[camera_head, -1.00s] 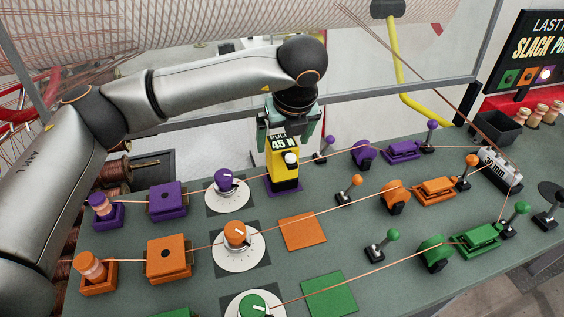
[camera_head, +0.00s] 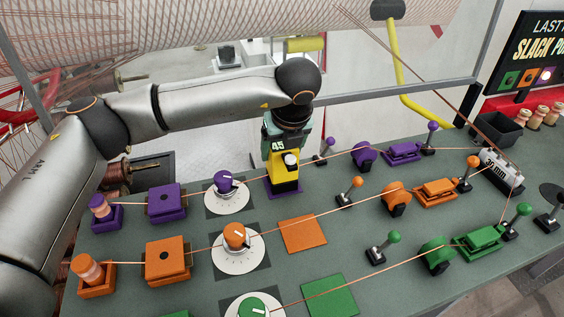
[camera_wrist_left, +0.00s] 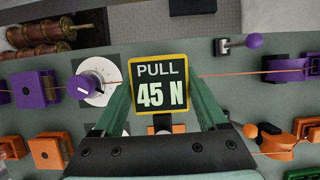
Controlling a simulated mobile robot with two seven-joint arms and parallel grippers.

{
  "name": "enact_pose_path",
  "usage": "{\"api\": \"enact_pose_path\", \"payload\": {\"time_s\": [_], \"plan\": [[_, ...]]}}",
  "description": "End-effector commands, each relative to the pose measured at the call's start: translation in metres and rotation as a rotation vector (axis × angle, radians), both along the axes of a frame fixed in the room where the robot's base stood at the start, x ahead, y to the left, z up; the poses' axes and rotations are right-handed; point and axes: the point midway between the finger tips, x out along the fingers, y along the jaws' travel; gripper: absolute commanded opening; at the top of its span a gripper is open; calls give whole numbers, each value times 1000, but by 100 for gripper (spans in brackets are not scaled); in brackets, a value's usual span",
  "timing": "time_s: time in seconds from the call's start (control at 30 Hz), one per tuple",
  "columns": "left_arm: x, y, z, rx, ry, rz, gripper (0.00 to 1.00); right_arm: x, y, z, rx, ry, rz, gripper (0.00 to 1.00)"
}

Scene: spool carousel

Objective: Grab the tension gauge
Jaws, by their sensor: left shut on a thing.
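The tension gauge (camera_head: 284,168) is a yellow block with a dark display, standing upright on a purple pad (camera_head: 283,187) in the purple row. In the left wrist view the gauge's face (camera_wrist_left: 160,86) reads "PULL 45 N" and sits between the green fingers. My left gripper (camera_head: 287,146) comes down from above and is shut on the upper part of the gauge; its fingers hide part of the display in the head view. My right gripper is not in view.
The purple dial (camera_head: 223,183) stands just left of the gauge, and a purple lever (camera_head: 324,152) to its right. A copper wire runs past the gauge. An empty orange pad (camera_head: 303,235) and green pad (camera_head: 330,295) lie in front. Orange rollers (camera_head: 396,198) stand right.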

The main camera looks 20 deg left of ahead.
Motion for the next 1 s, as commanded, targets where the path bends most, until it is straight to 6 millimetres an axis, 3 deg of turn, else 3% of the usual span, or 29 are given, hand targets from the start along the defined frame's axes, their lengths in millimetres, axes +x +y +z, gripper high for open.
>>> {"api": "enact_pose_path", "payload": {"time_s": [0.07, 0.43, 0.77, 1.0], "plan": [[0, 0, 0, 0, 0, 0, 42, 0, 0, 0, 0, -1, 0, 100], [0, 0, 0, 0, 0, 0, 0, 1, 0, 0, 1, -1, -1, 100], [0, 0, 4, -1, -3, 0, 0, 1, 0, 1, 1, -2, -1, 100], [1, -1, 31, -1, -5, -2, 0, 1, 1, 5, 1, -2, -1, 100]]}}
